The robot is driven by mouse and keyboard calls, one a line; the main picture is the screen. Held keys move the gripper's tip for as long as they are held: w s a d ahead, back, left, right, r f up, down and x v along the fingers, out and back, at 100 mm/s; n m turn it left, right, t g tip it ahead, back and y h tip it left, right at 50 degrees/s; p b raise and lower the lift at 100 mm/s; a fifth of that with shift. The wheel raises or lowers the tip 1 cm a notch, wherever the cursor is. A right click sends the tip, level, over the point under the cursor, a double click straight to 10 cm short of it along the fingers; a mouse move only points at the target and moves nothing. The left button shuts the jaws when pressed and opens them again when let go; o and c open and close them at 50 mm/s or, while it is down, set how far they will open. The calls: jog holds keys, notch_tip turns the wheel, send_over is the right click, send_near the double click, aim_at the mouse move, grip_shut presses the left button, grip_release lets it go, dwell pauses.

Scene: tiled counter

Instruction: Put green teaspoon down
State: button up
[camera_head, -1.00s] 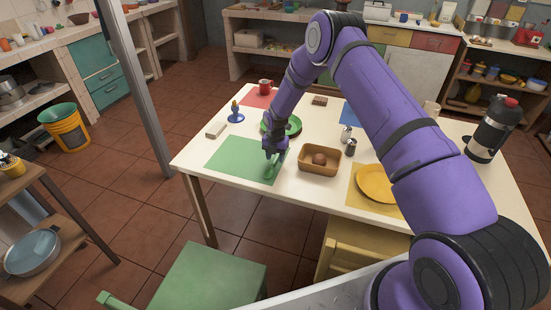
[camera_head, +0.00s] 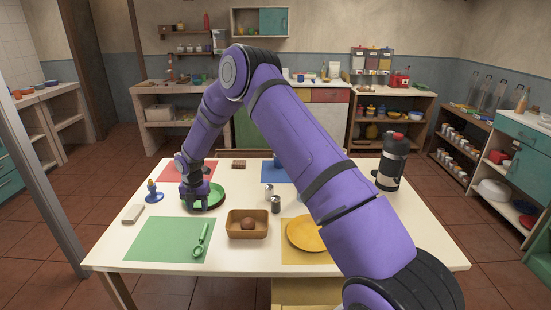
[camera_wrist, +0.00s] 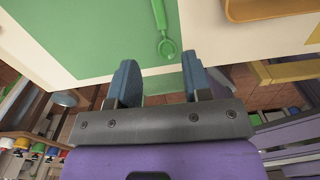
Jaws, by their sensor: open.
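The green teaspoon (camera_head: 201,240) lies on the right part of the green placemat (camera_head: 150,239), near its right edge. It also shows in the wrist view (camera_wrist: 161,25) beyond the fingertips, flat on the mat. My gripper (camera_head: 201,206) is raised behind the teaspoon, in front of the green plate (camera_head: 215,191) and partly covering it. In the wrist view my gripper (camera_wrist: 160,75) has its two blue-grey fingers spread apart with nothing held between them. The teaspoon is clear of the fingers.
Two shakers (camera_head: 275,204), a yellow plate (camera_head: 308,234) and a black flask (camera_head: 388,165) are farther right.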

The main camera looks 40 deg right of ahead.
jog(key=s+d+r+m+t, duration=0.1)
jog(key=s+r+m, duration=0.4)
jog(key=r, duration=0.6)
jog(key=s+d+r+m+t+h, duration=0.1)
jog(key=s+r+m, duration=0.4)
jog(key=r, duration=0.6)
jog(key=s+d+r+m, duration=0.25)
jog(key=s+r, duration=0.45)
jog(key=r, duration=0.4)
jog(key=s+r+m+t, duration=0.1)
jog(key=s+m, duration=0.4)
jog(key=s, duration=0.5)
jog(key=s+d+r+m+t, duration=0.1)
jog(key=s+r+m, duration=0.3)
jog(key=s, duration=0.6)
jog(key=s+r+m+t+y, duration=0.1)
jog(key=s+r+m, duration=0.1)
jog(key=s+m, duration=0.5)
jog(key=s, duration=0.4)
jog(key=shift+d+r, duration=0.3)
jog(key=shift+r, duration=0.05)
